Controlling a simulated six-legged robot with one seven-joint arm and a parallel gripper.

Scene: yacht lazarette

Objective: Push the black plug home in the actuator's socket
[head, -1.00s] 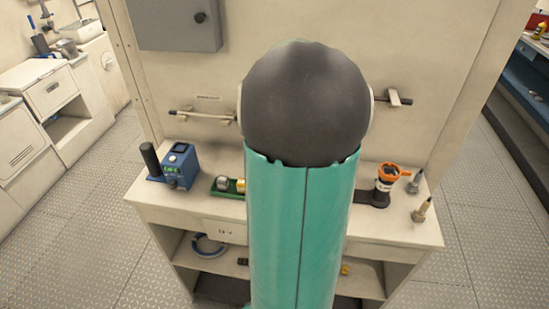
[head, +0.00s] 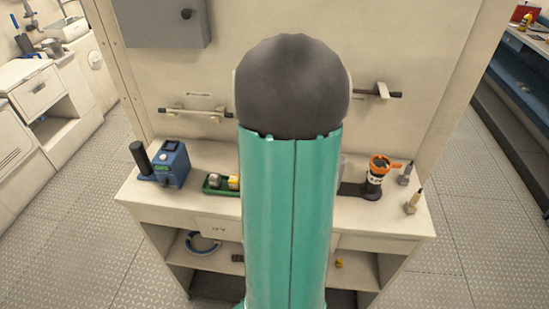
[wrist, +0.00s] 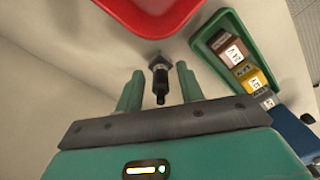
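In the wrist view, a black plug-like part (wrist: 160,84) stands between the two teal fingers of my gripper (wrist: 159,70). Its far end meets a grey metal collar (wrist: 154,57); I cannot tell whether this collar is the actuator's socket or how deep the black part sits. The fingers are apart, with a visible gap on each side of the black part. In the head view my own arm hides the gripper, the plug and the middle of the bench. I cannot make out the actuator's body for sure.
A red tray (wrist: 160,22) lies close beyond the fingers. A green tray (wrist: 210,41) with small labelled boxes is to the right. On the bench (head: 385,217) stand a blue device (head: 171,163), an orange-topped black item (head: 375,178) and two small metal fittings (head: 413,201).

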